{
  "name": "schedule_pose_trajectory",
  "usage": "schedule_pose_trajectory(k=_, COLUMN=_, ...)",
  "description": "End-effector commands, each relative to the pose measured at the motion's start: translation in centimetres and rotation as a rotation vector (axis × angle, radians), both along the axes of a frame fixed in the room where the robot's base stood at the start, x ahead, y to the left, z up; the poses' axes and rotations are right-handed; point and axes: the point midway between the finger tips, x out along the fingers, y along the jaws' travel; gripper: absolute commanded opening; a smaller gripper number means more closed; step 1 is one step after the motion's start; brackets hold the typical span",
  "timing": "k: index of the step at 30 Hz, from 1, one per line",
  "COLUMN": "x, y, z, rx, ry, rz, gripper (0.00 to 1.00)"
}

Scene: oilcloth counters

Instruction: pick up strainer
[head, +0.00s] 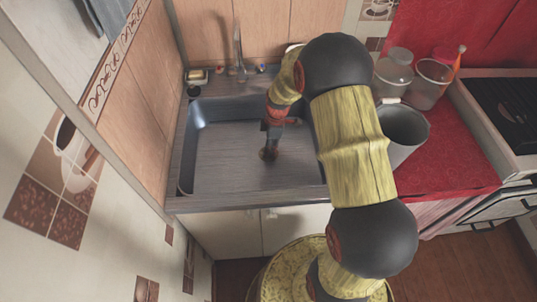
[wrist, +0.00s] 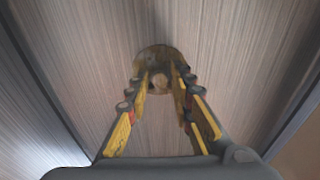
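The strainer (wrist: 158,52) seems to be the small round brown piece in the wrist view, with a paler round part at its middle. It lies ahead of my fingertips, against the brushed metal of the sink (head: 225,175). In the head view a small brownish spot shows at the gripper's tip, too small to tell apart. My gripper (head: 269,148) points down into the sink. In the wrist view its yellow fingers (wrist: 160,80) stand apart, one on each side of the pale middle. I cannot tell whether they touch it.
The sink's walls surround my gripper, and the faucet (head: 238,55) stands behind it. A grey bin-like container (head: 403,130) and clear jars (head: 394,68) stand on the red counter (head: 450,160) to the right. The sink floor left of my gripper is clear.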

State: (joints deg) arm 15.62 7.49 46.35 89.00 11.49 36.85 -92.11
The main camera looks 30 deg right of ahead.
Motion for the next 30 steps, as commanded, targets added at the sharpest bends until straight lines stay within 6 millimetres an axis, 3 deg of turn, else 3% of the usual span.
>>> schedule_pose_trajectory(k=11, x=0.0, y=0.0, z=0.0, rx=0.000, ry=0.000, rz=0.000, gripper=0.00)
schedule_pose_trajectory(k=23, x=0.0, y=0.0, z=0.1, rx=0.000, ry=0.000, rz=0.000, gripper=0.00)
schedule_pose_trajectory(k=30, x=0.1, y=0.0, z=2.0, rx=-0.001, ry=-0.002, rz=0.000, gripper=0.00)
